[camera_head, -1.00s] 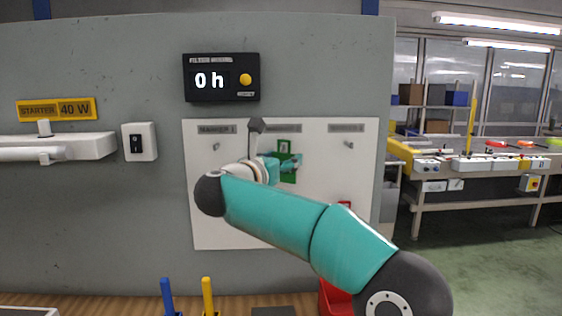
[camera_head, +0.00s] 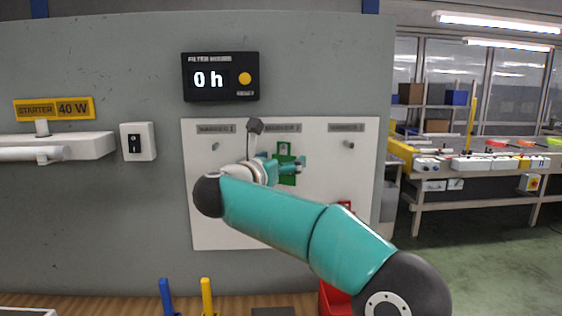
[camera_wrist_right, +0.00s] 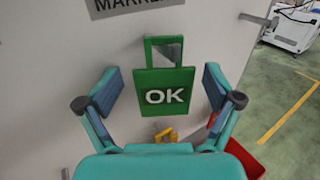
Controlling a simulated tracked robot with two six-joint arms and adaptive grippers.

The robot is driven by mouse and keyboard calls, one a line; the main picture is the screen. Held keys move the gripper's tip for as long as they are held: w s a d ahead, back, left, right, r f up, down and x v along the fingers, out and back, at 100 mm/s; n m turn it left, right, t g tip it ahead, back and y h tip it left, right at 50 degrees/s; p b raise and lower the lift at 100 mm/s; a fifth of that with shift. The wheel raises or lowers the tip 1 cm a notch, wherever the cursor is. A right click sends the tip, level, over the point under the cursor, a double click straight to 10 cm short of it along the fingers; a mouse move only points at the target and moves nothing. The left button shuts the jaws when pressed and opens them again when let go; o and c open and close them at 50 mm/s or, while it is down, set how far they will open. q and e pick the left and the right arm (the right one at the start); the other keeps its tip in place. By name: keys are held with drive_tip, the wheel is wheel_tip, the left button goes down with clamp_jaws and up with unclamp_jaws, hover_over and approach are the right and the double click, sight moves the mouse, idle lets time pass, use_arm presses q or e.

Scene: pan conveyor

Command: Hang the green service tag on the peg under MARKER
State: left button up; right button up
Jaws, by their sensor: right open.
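The green service tag (camera_head: 287,172) is at the white board (camera_head: 225,225), below the middle MARKER label (camera_head: 283,128). In the right wrist view the tag (camera_wrist_right: 164,97) is upright with "OK" facing me, and its open loop is at the top. My right gripper (camera_head: 298,164) is at the tag. In the right wrist view the gripper (camera_wrist_right: 158,95) has its fingers spread apart on both sides of the tag, with gaps between. My left gripper is not in view.
Bare pegs show under the left label (camera_head: 215,146) and right label (camera_head: 349,144). A red item (camera_head: 344,204) shows low on the board, partly behind my arm. A red bin (camera_head: 333,299), blue handle (camera_head: 166,296) and yellow handle (camera_head: 207,295) stand below. A conveyor table (camera_head: 480,168) is at right.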

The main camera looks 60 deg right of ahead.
drive_tip(key=s+a, duration=0.1)
drive_tip(key=a, duration=1.1)
drive_tip(key=shift+s, duration=0.3)
